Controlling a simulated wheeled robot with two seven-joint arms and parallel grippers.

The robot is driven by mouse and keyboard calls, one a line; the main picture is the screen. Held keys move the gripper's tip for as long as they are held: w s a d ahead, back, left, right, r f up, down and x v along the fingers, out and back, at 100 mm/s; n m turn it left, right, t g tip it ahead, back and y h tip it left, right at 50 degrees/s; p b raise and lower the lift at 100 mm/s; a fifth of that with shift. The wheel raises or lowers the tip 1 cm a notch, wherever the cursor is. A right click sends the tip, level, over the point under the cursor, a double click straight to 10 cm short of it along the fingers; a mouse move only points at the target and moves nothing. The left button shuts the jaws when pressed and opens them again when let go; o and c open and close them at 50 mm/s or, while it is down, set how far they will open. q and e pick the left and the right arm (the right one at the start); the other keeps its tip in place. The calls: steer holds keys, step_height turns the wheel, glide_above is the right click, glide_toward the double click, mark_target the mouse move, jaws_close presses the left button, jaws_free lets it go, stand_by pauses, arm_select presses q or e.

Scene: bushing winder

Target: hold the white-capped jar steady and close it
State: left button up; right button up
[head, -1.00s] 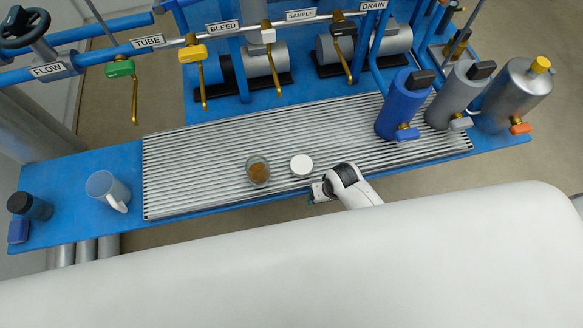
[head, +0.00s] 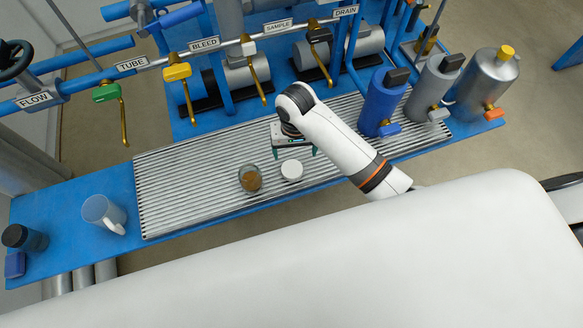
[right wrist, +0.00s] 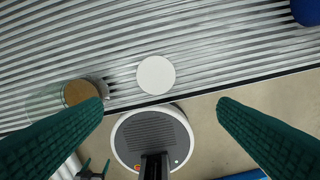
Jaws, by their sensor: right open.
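A clear glass jar (head: 250,179) with brown contents stands uncovered on the ribbed metal grating. A white round cap (head: 292,170) lies just right of it, apart from it. In the right wrist view the cap (right wrist: 156,75) lies between and beyond my fingertips, and the jar (right wrist: 68,98) is at the left, partly behind a finger. My right gripper (head: 295,150) is open and empty above the grating by the cap; its green fingers (right wrist: 160,103) are wide apart. A small dark green pronged shape at the lower left of the wrist view may be my left gripper (right wrist: 95,168).
The grating (head: 180,195) lies on a blue bench. A clear mug (head: 103,213) and a dark-lidded container (head: 24,238) stand at the left. A blue cylinder (head: 382,103) and two grey ones stand at the right. Labelled valves and pipes run behind. The grating left of the jar is clear.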

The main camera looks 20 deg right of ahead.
steer(key=shift+f, duration=0.1)
glide_above(292, 169)
steer(key=s, duration=0.1)
steer(key=f, duration=0.6)
steer(key=shift+s+d+f, duration=0.1)
steer(key=shift+d+f, duration=0.1)
steer(key=shift+f, duration=0.2)
steer(key=shift+w+a+f+b, duration=0.1)
steer(key=shift+w+f+b, duration=0.1)
steer(key=shift+f, duration=0.65)
steer(key=shift+w+f+b, duration=0.1)
steer(key=shift+w+f, duration=0.05)
steer(key=shift+f, duration=0.75)
steer(key=shift+w+a+f+b, duration=0.1)
steer(key=shift+w+f, duration=0.1)
steer(key=shift+f, duration=0.65)
steer(key=c, duration=1)
step_height(292, 169, up, 10)
steer(key=shift+p, duration=0.45)
